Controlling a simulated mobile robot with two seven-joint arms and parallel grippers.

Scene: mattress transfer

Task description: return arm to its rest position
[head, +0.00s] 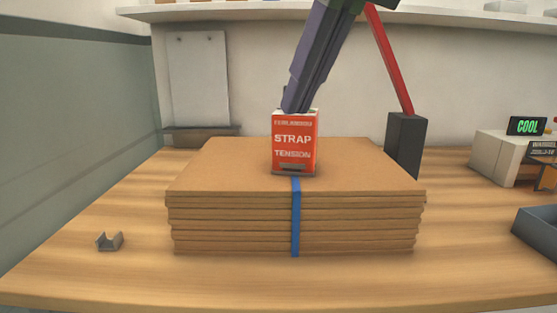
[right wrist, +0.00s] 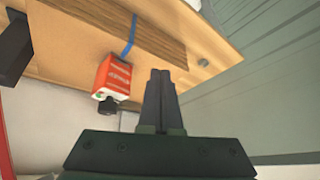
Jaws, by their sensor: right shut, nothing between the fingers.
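My right gripper (head: 297,108) comes down from the top in the head view. Its long dark fingers are shut with nothing between them. The fingertips overlap the top of a red box marked STRAP TENSION (head: 295,141), which stands on a stack of brown boards (head: 223,178). A blue strap (head: 296,215) runs down the front of the stack. In the right wrist view the shut fingers (right wrist: 160,74) lie to the right of the red box (right wrist: 115,76), with a visible gap. A black knob (right wrist: 107,105) on the box shows there; the fingers hide it in the head view. My left gripper is not in view.
A dark post (head: 405,148) with a red bar (head: 389,60) stands behind the stack at right. A small grey bracket (head: 109,242) lies at left. A pale box (head: 497,157), a COOL display (head: 526,126) and a dark tray (head: 538,232) are at right. The front table is clear.

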